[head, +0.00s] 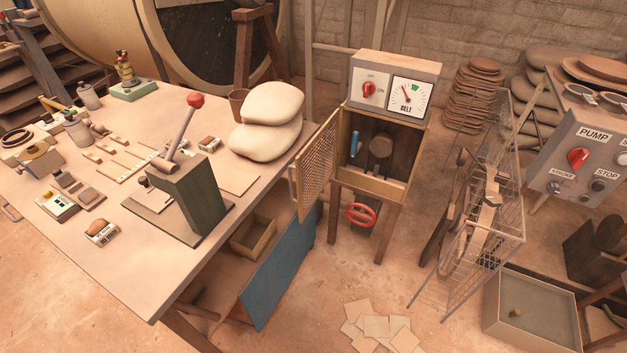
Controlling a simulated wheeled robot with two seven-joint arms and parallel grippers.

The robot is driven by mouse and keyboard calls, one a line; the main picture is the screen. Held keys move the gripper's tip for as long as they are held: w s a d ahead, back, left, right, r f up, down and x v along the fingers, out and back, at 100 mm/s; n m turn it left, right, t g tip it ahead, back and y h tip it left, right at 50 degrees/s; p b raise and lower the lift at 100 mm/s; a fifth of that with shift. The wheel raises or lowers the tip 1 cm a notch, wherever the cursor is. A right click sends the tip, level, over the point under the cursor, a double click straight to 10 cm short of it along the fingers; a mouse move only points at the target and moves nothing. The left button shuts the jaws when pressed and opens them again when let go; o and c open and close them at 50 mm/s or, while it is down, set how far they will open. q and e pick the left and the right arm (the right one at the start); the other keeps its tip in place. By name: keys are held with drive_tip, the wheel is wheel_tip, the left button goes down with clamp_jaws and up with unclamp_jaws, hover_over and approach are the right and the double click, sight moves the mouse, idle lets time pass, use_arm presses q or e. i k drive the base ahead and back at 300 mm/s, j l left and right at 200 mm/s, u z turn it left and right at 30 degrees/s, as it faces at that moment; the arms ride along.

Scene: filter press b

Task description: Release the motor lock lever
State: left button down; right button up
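A lever with a red knob (195,100) rises from a dark green block (188,195) on the table, tilted up and to the right. A small blue handle (355,141) sits inside the open cabinet under the BELT panel (397,82). No readable label marks either one as the motor lock lever, so I cannot tell which it is. Neither of my grippers is in view.
The wooden table (130,275) holds small tools, labelled blocks and two stacked sacks (268,120). The cabinet's mesh door (318,165) stands open towards the table. A red handwheel (361,215) hangs below. A wire rack (490,200) and PUMP panel (590,160) stand right.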

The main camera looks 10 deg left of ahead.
sight(355, 146)
drive_tip(key=k+j+z, duration=0.25)
drive_tip(key=k+j, duration=0.2)
drive_tip(key=j, duration=0.2)
drive_tip(key=k+j+z, duration=0.25)
drive_tip(key=k+j, duration=0.2)
drive_tip(key=j, duration=0.15)
drive_tip(key=j+z, duration=0.2)
drive_tip(key=j, duration=0.7)
drive_tip(key=k+j+z, duration=0.2)
drive_tip(key=j, duration=0.7)
drive_tip(key=i+l+u, duration=0.1)
drive_tip(key=l, duration=0.25)
drive_tip(key=i+l+u, duration=0.15)
drive_tip(key=i+l, duration=0.15)
drive_tip(key=i+l+u, duration=0.1)
drive_tip(key=l, duration=0.35)
drive_tip(key=i+l+u, duration=0.15)
drive_tip(key=l, duration=0.25)
drive_tip(key=i+l, duration=0.1)
drive_tip(key=l, duration=0.45)
drive_tip(key=i+l+u, duration=0.1)
drive_tip(key=i+l, duration=1)
